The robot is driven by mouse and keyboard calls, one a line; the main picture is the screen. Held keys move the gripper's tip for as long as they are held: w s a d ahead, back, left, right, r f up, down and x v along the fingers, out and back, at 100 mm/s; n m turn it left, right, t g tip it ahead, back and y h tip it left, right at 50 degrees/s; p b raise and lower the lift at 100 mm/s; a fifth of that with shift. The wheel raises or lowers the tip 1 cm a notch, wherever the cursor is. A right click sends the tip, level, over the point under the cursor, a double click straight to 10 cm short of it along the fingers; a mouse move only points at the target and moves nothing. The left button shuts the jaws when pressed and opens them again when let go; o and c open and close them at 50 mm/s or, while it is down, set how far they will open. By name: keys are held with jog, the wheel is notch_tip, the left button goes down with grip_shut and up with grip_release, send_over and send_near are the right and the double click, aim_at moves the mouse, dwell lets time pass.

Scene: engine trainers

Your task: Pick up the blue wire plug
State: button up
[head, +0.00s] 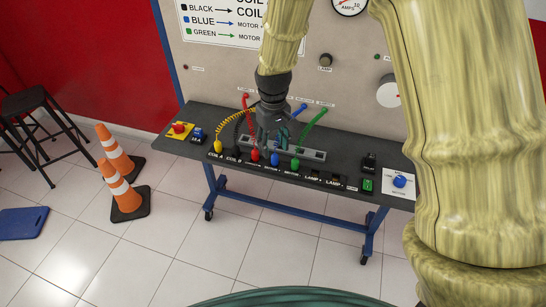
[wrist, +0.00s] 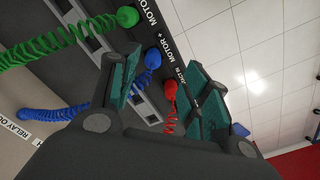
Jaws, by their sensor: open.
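The blue wire plug (head: 275,159) stands at the front of the dark bench, between the red plug (head: 255,154) and the green plug (head: 295,163). In the wrist view the blue plug (wrist: 152,59) has a coiled blue cord running down-left behind the left finger. My gripper (head: 274,138) is above the bench near the plug row. In the wrist view its teal finger pads (wrist: 163,68) are apart, with nothing gripped. The blue plug appears between them, closer to the left pad, and the red plug (wrist: 171,90) also shows between them. I cannot tell the exact distance to the plug.
A yellow plug (head: 218,146) and a black plug stand left of the red one. Coiled cords rise behind the row to the upright panel (head: 345,75). The bench (head: 165,143) carries switches at both ends. Two orange cones (head: 125,195) stand on the floor at left.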

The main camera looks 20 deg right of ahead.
aim_at(275, 157)
jog(key=shift+d+f+p, duration=0.1)
jog(key=shift+f+p, duration=0.25)
jog(key=shift+f, duration=0.85)
jog(key=shift+w+d+f+p, duration=0.1)
jog(key=shift+w+f+p, duration=0.05)
jog(key=shift+f+p, duration=0.25)
jog(key=shift+w+d+f+p, duration=0.15)
jog(key=shift+f+p, duration=0.1)
jog(key=shift+f, duration=0.25)
jog(key=shift+w+f+p, duration=0.1)
jog(key=shift+f+p, duration=0.5)
jog(key=shift+f, duration=1.05)
jog(key=c, duration=1)
